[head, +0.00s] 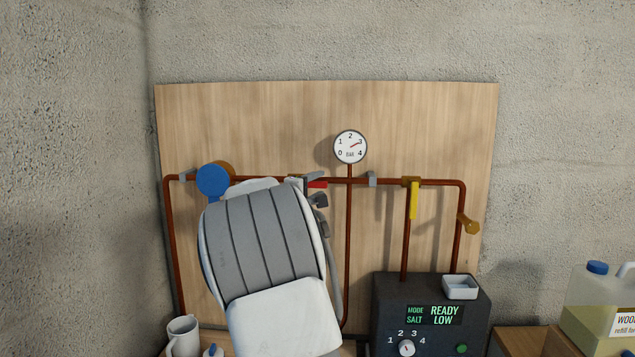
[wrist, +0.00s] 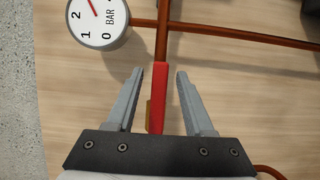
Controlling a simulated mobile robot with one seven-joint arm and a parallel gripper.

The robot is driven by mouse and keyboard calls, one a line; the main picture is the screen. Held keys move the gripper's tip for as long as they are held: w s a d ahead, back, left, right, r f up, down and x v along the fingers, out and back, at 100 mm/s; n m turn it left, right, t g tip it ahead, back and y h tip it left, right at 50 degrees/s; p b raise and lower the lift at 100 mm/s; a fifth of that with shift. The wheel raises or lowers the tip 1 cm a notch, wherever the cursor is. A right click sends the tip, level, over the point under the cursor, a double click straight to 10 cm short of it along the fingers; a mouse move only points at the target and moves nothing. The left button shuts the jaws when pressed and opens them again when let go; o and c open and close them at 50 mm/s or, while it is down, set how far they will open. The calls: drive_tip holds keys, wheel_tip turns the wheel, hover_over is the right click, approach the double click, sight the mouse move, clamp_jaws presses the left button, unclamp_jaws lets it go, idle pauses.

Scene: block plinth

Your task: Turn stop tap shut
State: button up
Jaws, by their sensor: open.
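A red lever handle (wrist: 159,96) lies along the copper pipe (wrist: 163,28) in the wrist view. My gripper (wrist: 160,73) is open, with one finger on each side of the lever and a visible gap on both sides. In the head view, a short part of the red lever (head: 317,184) shows beside my fingertips (head: 311,179). It lies roughly level, in line with the horizontal pipe. My wrist and forearm hide the pipework left of it, and the valve body cannot be made out clearly.
A pressure gauge (head: 350,147) stands just above the pipe, close to my gripper. A yellow lever (head: 413,201) hangs down at right, and a blue round fitting (head: 213,180) sits at left. A dark control box (head: 430,312) stands below, with a white dish (head: 460,288) on top.

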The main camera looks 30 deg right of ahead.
drive_tip(key=shift+w+d, duration=0.1)
drive_tip(key=shift+d, duration=0.15)
clamp_jaws()
idle(1.4)
